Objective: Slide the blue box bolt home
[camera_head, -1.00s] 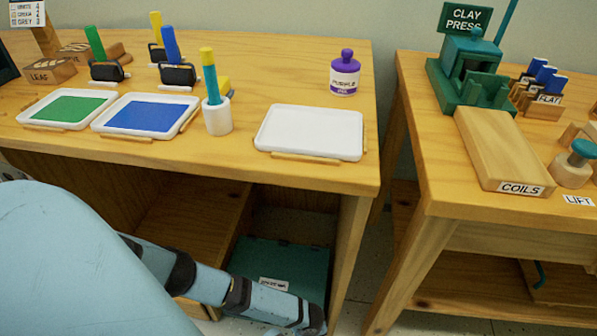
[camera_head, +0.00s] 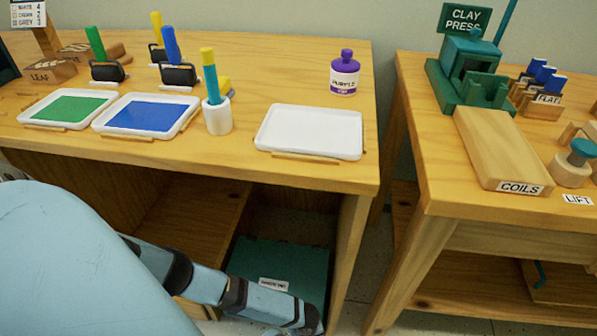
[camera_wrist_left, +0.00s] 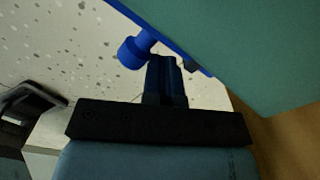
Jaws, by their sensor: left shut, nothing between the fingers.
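The teal box (camera_head: 285,257) with a white label sits on the low level under the left table; my left arm crosses in front of it. The left wrist view shows a teal panel (camera_wrist_left: 240,45) with a blue edge strip. A blue bolt knob (camera_wrist_left: 133,49) sticks out beside that edge over the speckled floor. My left gripper (camera_wrist_left: 164,62) is shut and empty, its fingertips just right of the knob. I cannot tell whether they touch it. In the head view the fingers are hidden beyond the arm's end. My right gripper is not in view.
The left table (camera_head: 290,176) has paint trays, rollers, a purple bottle (camera_head: 345,73) and a white tray (camera_head: 310,132) on top. Its leg (camera_head: 348,250) stands right of the box. The right table (camera_head: 440,200) holds the clay press. Floor shows between the tables.

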